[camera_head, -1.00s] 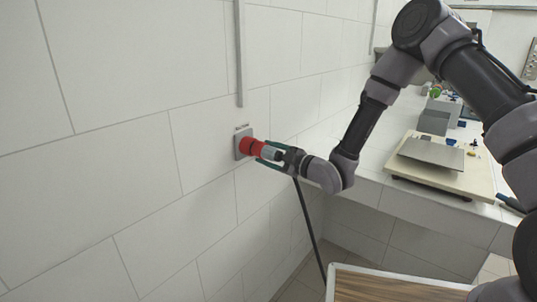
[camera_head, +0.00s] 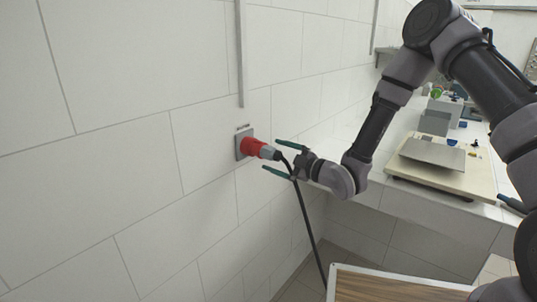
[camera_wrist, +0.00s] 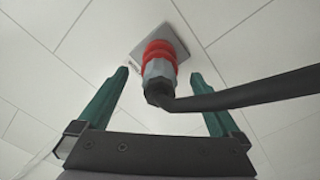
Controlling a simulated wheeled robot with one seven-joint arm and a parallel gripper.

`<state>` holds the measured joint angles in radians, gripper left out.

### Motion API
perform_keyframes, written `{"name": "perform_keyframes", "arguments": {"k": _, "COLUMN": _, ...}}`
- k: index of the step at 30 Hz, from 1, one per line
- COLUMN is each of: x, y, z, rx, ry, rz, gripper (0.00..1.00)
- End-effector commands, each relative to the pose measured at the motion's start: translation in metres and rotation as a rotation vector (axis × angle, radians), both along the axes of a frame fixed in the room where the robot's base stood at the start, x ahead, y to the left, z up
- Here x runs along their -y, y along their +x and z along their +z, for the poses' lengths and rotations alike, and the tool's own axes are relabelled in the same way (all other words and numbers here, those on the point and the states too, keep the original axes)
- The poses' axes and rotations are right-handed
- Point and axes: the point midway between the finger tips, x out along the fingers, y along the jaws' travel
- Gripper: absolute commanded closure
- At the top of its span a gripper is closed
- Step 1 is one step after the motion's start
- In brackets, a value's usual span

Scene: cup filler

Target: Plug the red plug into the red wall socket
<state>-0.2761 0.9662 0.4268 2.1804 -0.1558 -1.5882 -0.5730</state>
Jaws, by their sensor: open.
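The red plug (camera_head: 265,152) has a grey rear body and a black cable. It sits against the red wall socket (camera_head: 247,146), whose grey plate (camera_head: 238,143) is on the tiled wall. Plug and socket are in line, and I see no gap between them. In the wrist view the plug's grey body (camera_wrist: 159,72) points toward the camera, with the red part and grey plate (camera_wrist: 178,37) behind it. My gripper (camera_head: 272,156) is open and empty.
The black cable (camera_head: 306,222) hangs from the plug down to the floor area. A counter at the right holds a board (camera_head: 439,173) with a grey plate and several small items. A wood-topped surface (camera_head: 385,287) is at the bottom. A vertical conduit (camera_head: 240,55) runs above the socket.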

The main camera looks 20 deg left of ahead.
Motion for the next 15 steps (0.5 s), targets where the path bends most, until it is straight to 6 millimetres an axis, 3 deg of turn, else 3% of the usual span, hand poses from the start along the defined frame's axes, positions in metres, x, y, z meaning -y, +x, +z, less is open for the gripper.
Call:
{"name": "perform_keyframes", "arguments": {"k": 6, "x": 0.041, "y": -0.016, "z": 0.000, "rx": -0.003, "ry": 0.000, "rz": -0.003, "gripper": 0.00}}
{"name": "perform_keyframes", "arguments": {"k": 15, "x": 0.064, "y": -0.026, "z": 0.000, "rx": 0.000, "ry": 0.000, "rz": -0.001, "gripper": 0.00}}
